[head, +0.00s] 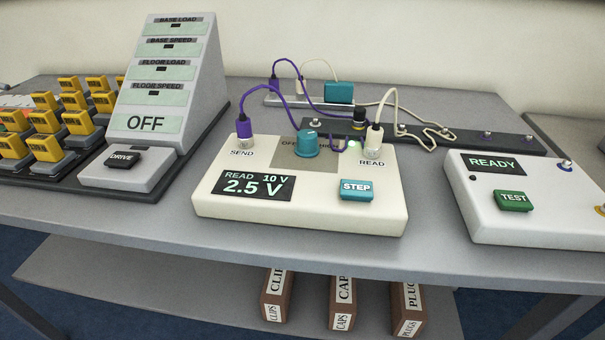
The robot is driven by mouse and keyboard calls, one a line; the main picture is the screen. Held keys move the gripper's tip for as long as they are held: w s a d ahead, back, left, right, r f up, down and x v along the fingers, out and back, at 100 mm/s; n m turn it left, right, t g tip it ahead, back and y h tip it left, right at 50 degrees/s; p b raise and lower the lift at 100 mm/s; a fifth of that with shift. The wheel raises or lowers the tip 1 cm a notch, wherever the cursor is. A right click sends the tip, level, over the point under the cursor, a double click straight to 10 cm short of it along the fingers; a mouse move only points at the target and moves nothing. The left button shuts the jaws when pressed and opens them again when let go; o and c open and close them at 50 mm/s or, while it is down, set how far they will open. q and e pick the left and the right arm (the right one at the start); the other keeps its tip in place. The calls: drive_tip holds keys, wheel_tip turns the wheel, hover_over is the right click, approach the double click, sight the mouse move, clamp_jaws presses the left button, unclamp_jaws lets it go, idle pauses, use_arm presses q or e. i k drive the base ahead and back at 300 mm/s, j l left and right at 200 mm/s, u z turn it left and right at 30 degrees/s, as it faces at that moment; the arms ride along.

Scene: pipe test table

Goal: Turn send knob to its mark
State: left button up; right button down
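A cream box (215,198) stands near the middle of the table. A teal round knob (307,144) sits on a grey-brown panel at its top, between the SEND and READ labels. The knob partly covers lettering that starts with OFF, so its pointer and mark cannot be made out. A purple plug (245,134) stands at SEND and a white plug (373,138) at READ. The dark display (252,185) reads READ, 10 V and 2.5 V. A small green light (353,145) glows beside the READ plug. Neither gripper is in view.
A teal STEP button (356,190) is on the box. Behind it lie a dark rail (475,141) and purple and white cables. A grey OFF panel with a DRIVE button (125,158) is at left; a white READY box (540,226) is at right.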

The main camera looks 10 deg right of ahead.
sight(308, 146)
drive_tip(key=k+j, duration=0.15)
drive_tip(key=j, duration=0.25)
drive_tip(key=k+j, duration=0.15)
drive_tip(key=j, duration=0.25)
drive_tip(key=k+j, duration=0.2)
drive_tip(key=j, duration=0.2)
drive_tip(key=k+j+z, duration=0.1)
drive_tip(key=j, duration=0.25)
